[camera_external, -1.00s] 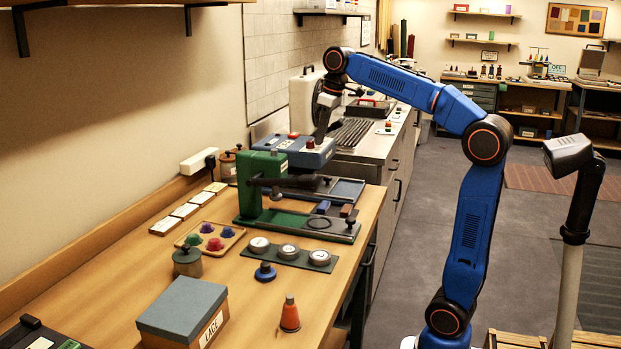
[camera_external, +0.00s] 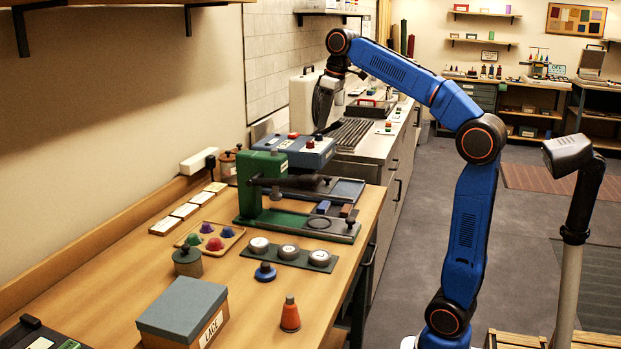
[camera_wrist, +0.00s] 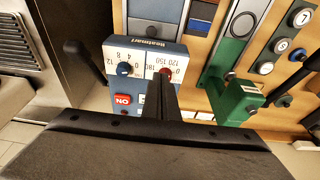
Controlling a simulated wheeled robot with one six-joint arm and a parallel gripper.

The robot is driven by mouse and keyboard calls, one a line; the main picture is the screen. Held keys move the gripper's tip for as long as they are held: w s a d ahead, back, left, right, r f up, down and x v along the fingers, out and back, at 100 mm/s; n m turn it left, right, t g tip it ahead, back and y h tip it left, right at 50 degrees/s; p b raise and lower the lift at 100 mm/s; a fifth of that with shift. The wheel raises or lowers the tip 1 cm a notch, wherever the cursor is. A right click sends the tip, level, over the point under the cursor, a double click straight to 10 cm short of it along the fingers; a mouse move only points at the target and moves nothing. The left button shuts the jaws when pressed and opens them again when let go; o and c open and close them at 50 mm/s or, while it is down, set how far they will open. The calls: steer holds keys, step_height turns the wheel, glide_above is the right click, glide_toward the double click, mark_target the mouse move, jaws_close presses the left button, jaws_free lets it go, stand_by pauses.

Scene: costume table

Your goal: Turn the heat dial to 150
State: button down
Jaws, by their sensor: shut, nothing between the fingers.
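The blue heat unit (camera_external: 297,150) stands at the far end of the wooden bench; the wrist view shows its white front panel (camera_wrist: 140,62). A red dial (camera_wrist: 167,73) has marks reading 120, 150 and 180 beside it. My gripper's fingers partly cover this dial, so its setting cannot be read. A blue dial (camera_wrist: 124,69) with marks 4, 8 and 12 sits to its left. My gripper (camera_external: 318,129) is shut and empty, just above the unit. In the wrist view its fingers (camera_wrist: 163,78) end at the red dial; contact cannot be told.
A red ON button (camera_wrist: 122,99) sits near the dials. A green press (camera_external: 262,185) stands close by on the bench.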

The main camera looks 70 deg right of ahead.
mark_target(310, 145)
steer(key=shift+r, duration=0.35)
steer(key=shift+w+a+f, duration=0.1)
steer(key=shift+a+f, duration=0.3)
steer(key=shift+f, duration=0.6)
steer(key=shift+w+a+f, duration=0.15)
steer(key=shift+a+f, duration=0.3)
steer(key=shift+f, duration=0.55)
steer(key=shift+w+a+f, duration=0.1)
steer(key=shift+a+f, duration=0.3)
steer(key=shift+f, duration=0.6)
steer(key=shift+d, duration=0.65)
steer(key=shift+d, duration=0.5)
steer(key=shift+s, duration=0.15)
